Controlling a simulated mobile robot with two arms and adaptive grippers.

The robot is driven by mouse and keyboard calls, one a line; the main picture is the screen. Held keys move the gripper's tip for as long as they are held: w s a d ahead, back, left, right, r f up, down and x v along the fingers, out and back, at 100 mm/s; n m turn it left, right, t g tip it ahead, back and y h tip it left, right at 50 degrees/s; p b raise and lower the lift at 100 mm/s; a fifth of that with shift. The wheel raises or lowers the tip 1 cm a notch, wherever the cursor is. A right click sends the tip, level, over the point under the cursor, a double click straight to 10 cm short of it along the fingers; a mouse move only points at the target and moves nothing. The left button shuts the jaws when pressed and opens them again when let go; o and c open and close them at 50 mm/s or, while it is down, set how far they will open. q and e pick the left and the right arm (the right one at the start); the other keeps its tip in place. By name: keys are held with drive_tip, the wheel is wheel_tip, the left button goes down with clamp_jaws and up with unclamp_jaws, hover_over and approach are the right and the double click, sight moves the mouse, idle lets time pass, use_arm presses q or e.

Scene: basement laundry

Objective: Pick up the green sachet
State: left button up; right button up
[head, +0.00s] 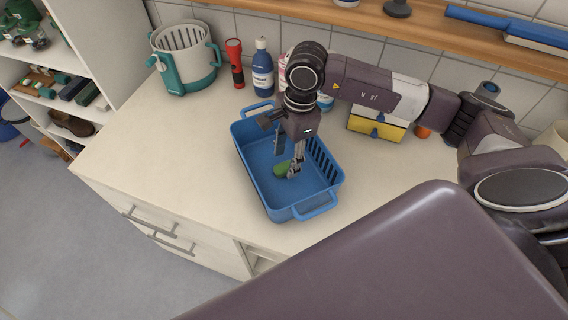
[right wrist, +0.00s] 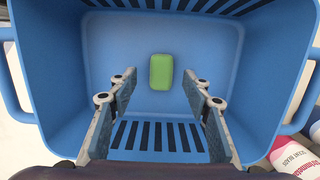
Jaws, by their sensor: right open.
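The green sachet (right wrist: 161,72) lies flat on the floor of the blue basket (right wrist: 262,62). The blue basket (head: 321,211) stands on the counter. My right gripper (head: 287,165) points down inside the basket. In the right wrist view the right gripper (right wrist: 158,85) is open, with its fingers apart and the sachet in line with the gap between them, a little beyond the tips. Nothing is between the fingers. My left gripper is not in view.
A blue bottle (head: 262,72), a red flashlight (head: 236,66) and a white-and-teal basket (head: 181,68) stand along the wall. A yellow box (head: 377,128) stands right of the blue basket. The basket's walls surround my right gripper. The counter's left part is clear.

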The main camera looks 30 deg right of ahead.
sight(284, 169)
wheel_tip(284, 169, down, 3)
drive_tip(key=shift+w+a+r+p, duration=0.15)
drive_tip(key=shift+p, duration=0.15)
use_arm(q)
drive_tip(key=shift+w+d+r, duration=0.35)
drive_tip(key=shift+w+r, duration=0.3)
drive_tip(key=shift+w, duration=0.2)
use_arm(e)
drive_tip(key=c, duration=0.9)
drive_tip(key=shift+c, duration=0.2)
